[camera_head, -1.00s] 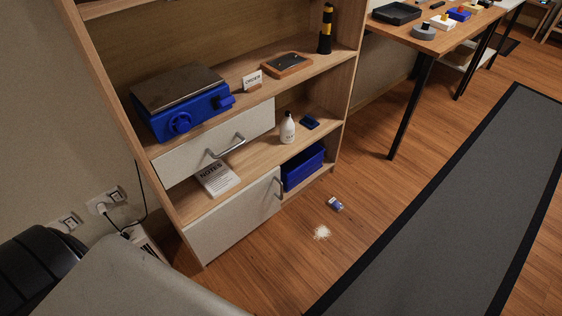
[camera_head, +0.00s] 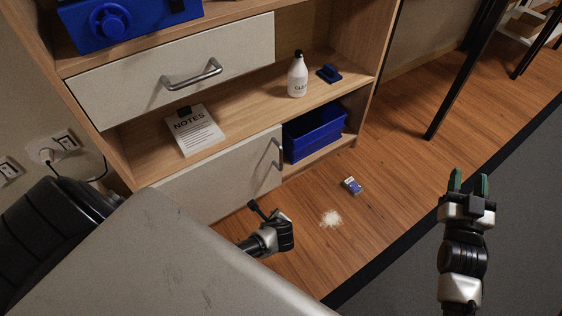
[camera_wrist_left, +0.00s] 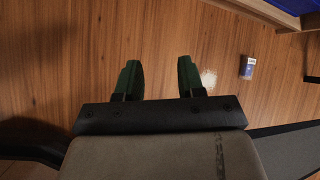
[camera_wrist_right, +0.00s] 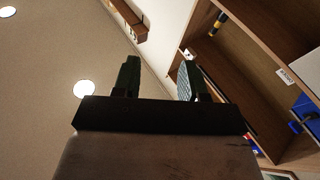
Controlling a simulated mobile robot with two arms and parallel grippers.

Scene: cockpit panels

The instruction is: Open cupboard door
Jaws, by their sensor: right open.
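The cupboard door (camera_head: 215,185) is a pale panel at the bottom left of the wooden shelf unit. It looks shut, and its metal bar handle (camera_head: 280,153) is upright near its right edge. My left gripper (camera_head: 262,208) is in front of the door, below and left of the handle and apart from it. In the left wrist view its green fingers (camera_wrist_left: 158,70) are spread with nothing between them, over the floor. My right gripper (camera_head: 468,183) is raised at the right, away from the unit. Its fingers (camera_wrist_right: 158,75) are open and empty. My own body hides the door's lower left.
A pale drawer (camera_head: 175,72) with a bar handle is above the door. A blue bin (camera_head: 315,135) sits right of the door. A small box (camera_head: 351,185) and white spill (camera_head: 331,218) are on the floor.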

